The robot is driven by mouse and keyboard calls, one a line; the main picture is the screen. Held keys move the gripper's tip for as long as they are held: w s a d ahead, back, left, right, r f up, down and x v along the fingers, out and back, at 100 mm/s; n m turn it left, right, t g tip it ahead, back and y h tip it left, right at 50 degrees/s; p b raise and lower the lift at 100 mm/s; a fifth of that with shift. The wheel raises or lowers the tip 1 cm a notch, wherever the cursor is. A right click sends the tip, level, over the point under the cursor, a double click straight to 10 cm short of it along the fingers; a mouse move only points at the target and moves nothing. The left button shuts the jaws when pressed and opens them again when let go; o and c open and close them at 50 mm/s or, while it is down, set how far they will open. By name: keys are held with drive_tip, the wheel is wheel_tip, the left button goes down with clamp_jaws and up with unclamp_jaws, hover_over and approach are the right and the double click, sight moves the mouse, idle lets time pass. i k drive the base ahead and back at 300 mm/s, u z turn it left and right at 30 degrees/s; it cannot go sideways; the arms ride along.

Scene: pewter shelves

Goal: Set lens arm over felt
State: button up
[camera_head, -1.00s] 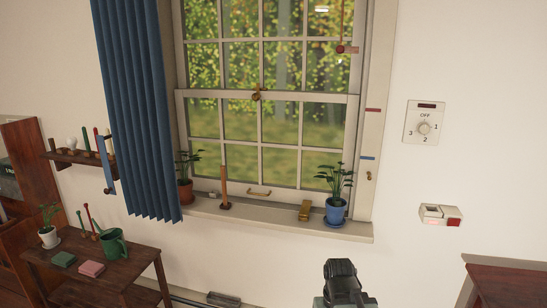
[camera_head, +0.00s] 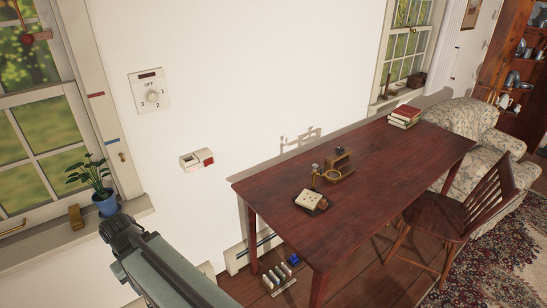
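A small brass lens arm (camera_head: 328,174) stands on the dark red wooden table, with its ring reaching out near a small wooden stand. A pale cream pad (camera_head: 310,199) on a dark tray lies just in front of it, near the table's left side; I cannot tell whether this is the felt. My gripper (camera_head: 116,228) is at the lower left, in front of the wall and sill, well left of the table and apart from these things. I cannot see whether its fingers are open or shut.
The table (camera_head: 400,150) is mostly bare, with stacked books (camera_head: 405,116) at its far end. A wooden chair (camera_head: 462,215) stands at its right front side. A floor rack (camera_head: 279,277) sits below its left end. A potted plant (camera_head: 106,202) stands on the windowsill.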

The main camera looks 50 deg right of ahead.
sight(321, 170)
drive_tip(key=z, duration=0.65)
drive_tip(key=i, duration=0.45)
drive_tip(key=u, duration=0.15)
